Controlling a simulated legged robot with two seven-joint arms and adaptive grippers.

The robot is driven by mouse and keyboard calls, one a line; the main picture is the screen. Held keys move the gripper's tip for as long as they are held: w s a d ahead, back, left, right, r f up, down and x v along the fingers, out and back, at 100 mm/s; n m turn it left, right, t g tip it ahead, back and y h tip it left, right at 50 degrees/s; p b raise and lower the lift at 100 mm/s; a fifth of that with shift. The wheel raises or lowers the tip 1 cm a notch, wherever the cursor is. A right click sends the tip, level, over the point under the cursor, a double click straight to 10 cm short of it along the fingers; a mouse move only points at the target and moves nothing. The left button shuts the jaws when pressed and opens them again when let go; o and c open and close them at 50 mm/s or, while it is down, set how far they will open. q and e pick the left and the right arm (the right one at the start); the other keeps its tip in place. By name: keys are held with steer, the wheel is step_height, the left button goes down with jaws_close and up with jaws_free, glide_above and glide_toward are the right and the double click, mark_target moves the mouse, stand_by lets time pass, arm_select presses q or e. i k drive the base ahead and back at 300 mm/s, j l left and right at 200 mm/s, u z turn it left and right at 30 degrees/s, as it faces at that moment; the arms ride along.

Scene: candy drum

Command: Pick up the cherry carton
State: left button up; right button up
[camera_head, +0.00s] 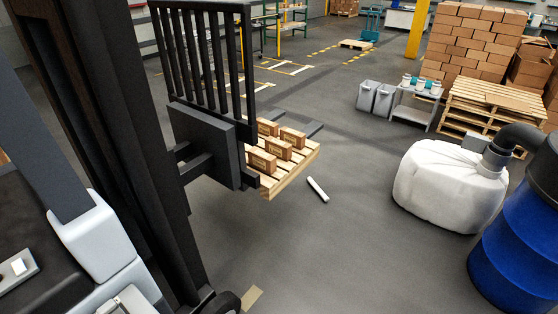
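Several small brown cartons stand on a wooden pallet (299,168) near the middle of the head view. One carton (262,162) is at the near left, one (278,149) in the middle, and one (293,138) farther back right. The labels are too small to read, so I cannot tell which is the cherry carton. Neither of my grippers can be made out in this view.
A dark forklift mast (110,130) and its carriage (203,147) block the left. A white sack (447,190) and blue drum (515,250) stand at right. The middle floor is mostly clear.

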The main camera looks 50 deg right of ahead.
mark_target(260, 159)
steer(key=z, duration=1.45)
steer(key=i+l+u, duration=0.15)
steer(key=i+l, duration=0.5)
steer(key=i, duration=0.2)
steer(key=i+l+u, duration=0.15)
steer(key=i+l, duration=0.6)
steer(key=i, duration=0.05)
